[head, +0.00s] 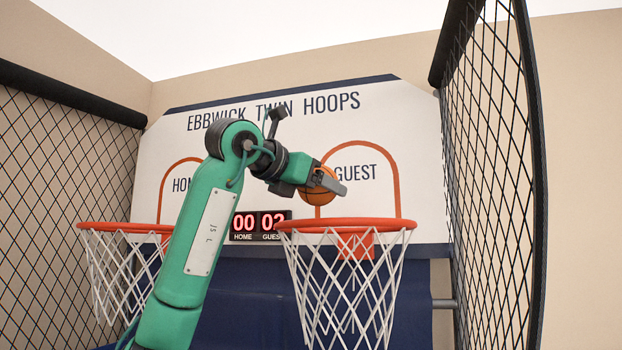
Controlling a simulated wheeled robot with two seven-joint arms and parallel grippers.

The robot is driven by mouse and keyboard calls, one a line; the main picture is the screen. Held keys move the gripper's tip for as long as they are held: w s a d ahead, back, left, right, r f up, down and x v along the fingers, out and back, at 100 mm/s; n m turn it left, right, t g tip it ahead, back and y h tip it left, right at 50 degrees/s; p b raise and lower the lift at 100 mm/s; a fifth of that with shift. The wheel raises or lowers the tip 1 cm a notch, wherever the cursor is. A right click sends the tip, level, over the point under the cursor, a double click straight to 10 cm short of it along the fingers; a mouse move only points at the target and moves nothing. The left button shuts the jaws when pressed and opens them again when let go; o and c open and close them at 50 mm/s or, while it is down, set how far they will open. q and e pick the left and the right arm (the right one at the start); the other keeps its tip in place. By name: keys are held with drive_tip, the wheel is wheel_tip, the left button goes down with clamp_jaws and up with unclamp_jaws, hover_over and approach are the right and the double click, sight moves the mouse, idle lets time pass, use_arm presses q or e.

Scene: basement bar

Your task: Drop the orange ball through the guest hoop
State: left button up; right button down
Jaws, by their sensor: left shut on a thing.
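The orange ball (317,195) is held in my left gripper (329,181), which is shut on it. In the head view the ball shows just above the guest hoop (346,224), over the left half of its orange rim. A small gap shows between the ball and the rim; its exact depth over the opening is hard to tell. The guest hoop has a white net and hangs under the word GUEST. The home hoop (125,227) is at the left, partly hidden by my left arm. My right gripper is not in view.
The white backboard (410,130) stands behind both hoops. A scoreboard (258,225) between them reads 00 home and 02 guest. Black netted side panels stand at the left (60,170) and right (492,180). Space above the guest hoop's right half looks clear.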

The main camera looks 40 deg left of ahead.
use_arm(q)
drive_tip(key=w+a+p, duration=0.1)
drive_tip(key=w+a, duration=0.2)
drive_tip(key=w, duration=0.2)
drive_tip(key=shift+w+f, duration=0.15)
drive_tip(key=shift+w, duration=0.05)
drive_tip(key=o, duration=1.1)
drive_tip(key=shift+a, duration=0.1)
drive_tip(key=shift+c, duration=0.2)
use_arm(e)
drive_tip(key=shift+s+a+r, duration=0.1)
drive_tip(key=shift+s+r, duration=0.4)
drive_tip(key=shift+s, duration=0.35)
use_arm(q)
drive_tip(key=b+v, duration=0.5)
drive_tip(key=v, duration=0.8)
drive_tip(key=shift+s+b, duration=0.3)
drive_tip(key=shift+s, duration=0.1)
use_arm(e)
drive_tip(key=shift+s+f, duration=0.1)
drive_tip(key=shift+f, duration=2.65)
